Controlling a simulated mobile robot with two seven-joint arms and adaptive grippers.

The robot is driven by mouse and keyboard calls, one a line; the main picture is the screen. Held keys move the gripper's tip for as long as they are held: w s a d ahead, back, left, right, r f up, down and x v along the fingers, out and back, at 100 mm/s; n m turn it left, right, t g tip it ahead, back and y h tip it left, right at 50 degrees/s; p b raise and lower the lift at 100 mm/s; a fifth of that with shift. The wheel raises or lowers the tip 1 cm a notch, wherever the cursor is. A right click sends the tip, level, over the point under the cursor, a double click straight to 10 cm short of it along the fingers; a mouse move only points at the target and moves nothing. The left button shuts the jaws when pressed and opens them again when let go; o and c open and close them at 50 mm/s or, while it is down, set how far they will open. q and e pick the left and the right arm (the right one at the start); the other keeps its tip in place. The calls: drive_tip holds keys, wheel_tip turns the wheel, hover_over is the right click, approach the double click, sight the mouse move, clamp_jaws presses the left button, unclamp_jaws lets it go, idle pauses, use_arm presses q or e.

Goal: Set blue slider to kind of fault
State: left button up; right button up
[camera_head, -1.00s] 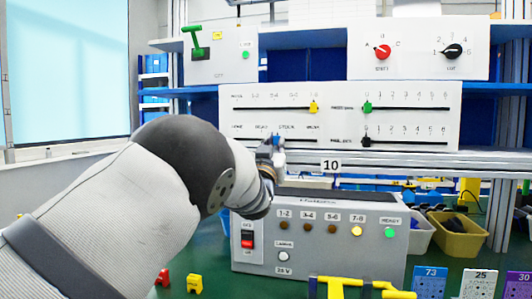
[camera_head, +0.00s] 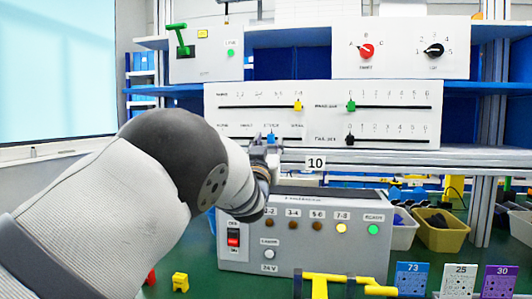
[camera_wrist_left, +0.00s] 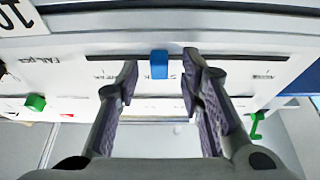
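The blue slider (camera_head: 271,138) is on the lower left slot of the white slider panel (camera_head: 313,97), near the third of the labels above that slot. In the left wrist view the panel shows upside down and the blue slider (camera_wrist_left: 159,64) lies between my fingertips. My left gripper (camera_head: 264,150) is in front of the panel at this slot. In the left wrist view the left gripper (camera_wrist_left: 160,78) is open, one finger on each side of the slider with gaps on both sides. My right gripper is not in view.
The panel also has yellow (camera_head: 298,105), green (camera_head: 350,106) and black (camera_head: 349,140) sliders. Below stands a grey box (camera_head: 300,258) with lamps and a red switch. Above are a red dial (camera_head: 366,51), a black dial (camera_head: 434,50) and a green lever (camera_head: 180,42).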

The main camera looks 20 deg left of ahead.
use_arm(q)
drive_tip(key=v, duration=1.1)
drive_tip(key=shift+s+f, duration=0.1)
